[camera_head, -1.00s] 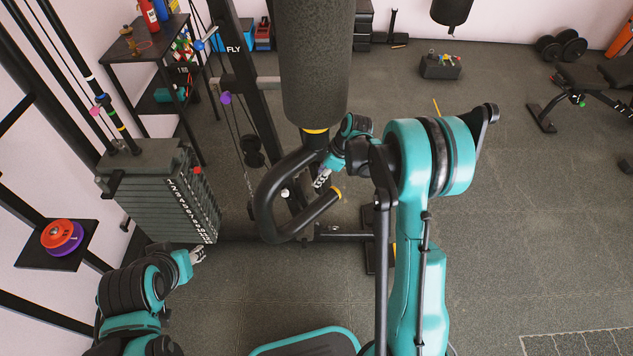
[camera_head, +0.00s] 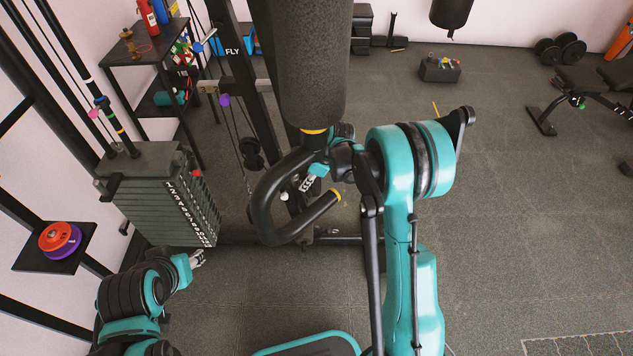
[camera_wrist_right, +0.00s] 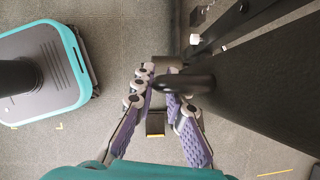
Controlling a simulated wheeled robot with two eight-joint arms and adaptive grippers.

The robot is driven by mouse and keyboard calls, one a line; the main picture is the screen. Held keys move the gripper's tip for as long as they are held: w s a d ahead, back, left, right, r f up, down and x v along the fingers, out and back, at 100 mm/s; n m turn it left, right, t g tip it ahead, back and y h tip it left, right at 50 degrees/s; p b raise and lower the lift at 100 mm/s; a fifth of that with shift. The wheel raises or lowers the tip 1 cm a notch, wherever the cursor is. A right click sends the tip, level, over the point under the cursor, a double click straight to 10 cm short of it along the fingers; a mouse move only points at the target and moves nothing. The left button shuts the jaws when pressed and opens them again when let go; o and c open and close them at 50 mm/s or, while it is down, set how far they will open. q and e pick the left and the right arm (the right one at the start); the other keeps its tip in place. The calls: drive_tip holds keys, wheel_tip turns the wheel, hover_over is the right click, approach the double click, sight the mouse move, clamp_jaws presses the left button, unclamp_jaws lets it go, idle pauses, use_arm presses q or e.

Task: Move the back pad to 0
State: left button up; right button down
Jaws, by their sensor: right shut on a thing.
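The back pad (camera_head: 303,60), a large dark grey upright pad, hangs at the top centre of the head view. In the right wrist view its dark surface (camera_wrist_right: 258,75) fills the right side. My right gripper (camera_head: 309,181) is just below the pad, partly hidden behind the black loop handle (camera_head: 262,215). In the right wrist view my right gripper (camera_wrist_right: 162,95) is shut on a black rounded bar (camera_wrist_right: 188,83). No scale or "0" mark is readable. My left gripper (camera_head: 196,259) is at lower left, clear of the pad; its fingers are too small to judge.
A dark weight stack (camera_head: 160,205) stands at left, beside a small shelf with orange and purple discs (camera_head: 60,239). A black rack (camera_head: 137,45) is behind it. A machine post (camera_head: 237,65) marked FLY stands near the pad. The floor to the right (camera_head: 530,230) is mostly clear.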

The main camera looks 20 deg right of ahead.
drive_tip(key=a, duration=0.2)
drive_tip(key=w+a, duration=0.1)
drive_tip(key=a, duration=0.1)
drive_tip(key=shift+w+a, duration=0.2)
drive_tip(key=shift+a, duration=0.15)
drive_tip(key=c, duration=1.8)
unclamp_jaws()
drive_tip(key=shift+a, duration=0.1)
drive_tip(key=shift+r, duration=0.15)
drive_tip(key=v, duration=1.2)
drive_tip(key=shift+s+d, duration=0.1)
drive_tip(key=shift+d, duration=0.1)
